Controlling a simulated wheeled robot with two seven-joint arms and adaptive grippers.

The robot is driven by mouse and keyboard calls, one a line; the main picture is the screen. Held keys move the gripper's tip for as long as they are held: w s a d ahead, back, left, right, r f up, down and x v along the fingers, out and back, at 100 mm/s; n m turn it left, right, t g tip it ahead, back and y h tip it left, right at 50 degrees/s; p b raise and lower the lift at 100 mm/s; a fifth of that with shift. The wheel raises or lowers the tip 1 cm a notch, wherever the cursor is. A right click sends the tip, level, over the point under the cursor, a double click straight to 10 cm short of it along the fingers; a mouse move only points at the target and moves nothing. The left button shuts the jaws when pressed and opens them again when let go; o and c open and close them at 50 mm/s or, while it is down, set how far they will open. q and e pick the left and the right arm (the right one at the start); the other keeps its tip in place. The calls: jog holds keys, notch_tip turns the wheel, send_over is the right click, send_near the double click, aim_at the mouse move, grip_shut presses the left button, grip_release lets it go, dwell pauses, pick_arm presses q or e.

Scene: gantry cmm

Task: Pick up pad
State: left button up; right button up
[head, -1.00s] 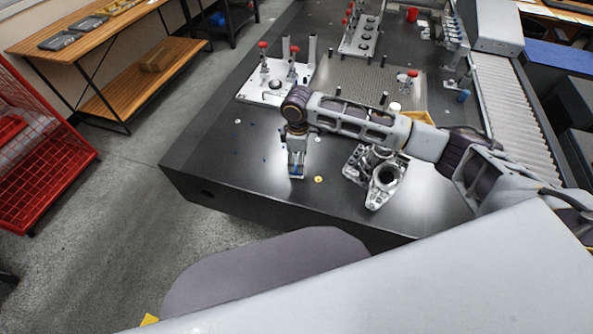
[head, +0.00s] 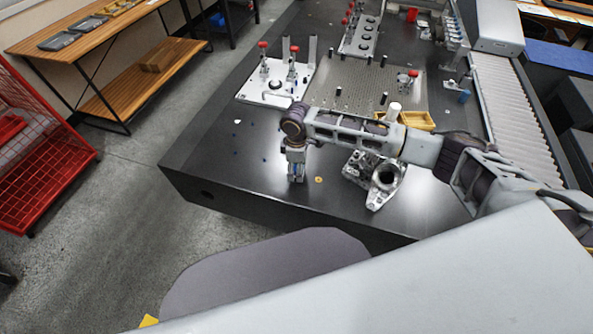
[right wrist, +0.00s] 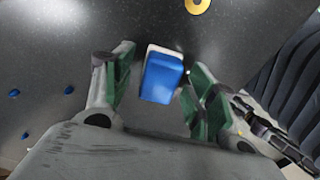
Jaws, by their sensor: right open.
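The pad is a small block with a blue face and a white edge (right wrist: 163,76), lying on the dark table between the fingers of my right gripper (right wrist: 160,91) in the right wrist view. The green-padded fingers stand apart on either side of it, with a visible gap to the left finger and a narrower one to the right. In the head view my right gripper (head: 296,177) points down close to the table's front edge; the pad is mostly hidden there. My left gripper is not in view.
A yellow disc (head: 319,180) lies beside the gripper. A metal casting (head: 378,184) stands to its right, under my forearm. Small blue pieces (right wrist: 68,90) are scattered to the left. A white fixture plate (head: 275,88) and a yellow bin (head: 417,120) are farther back.

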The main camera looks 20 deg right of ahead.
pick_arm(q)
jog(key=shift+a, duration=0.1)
pick_arm(e)
jog(key=c, duration=1.1)
jog(key=shift+r, duration=0.8)
notch_tip(320, 180, up, 7)
jog(key=shift+f+p, duration=0.1)
jog(key=shift+p, duration=0.35)
jog(key=shift+r, duration=0.75)
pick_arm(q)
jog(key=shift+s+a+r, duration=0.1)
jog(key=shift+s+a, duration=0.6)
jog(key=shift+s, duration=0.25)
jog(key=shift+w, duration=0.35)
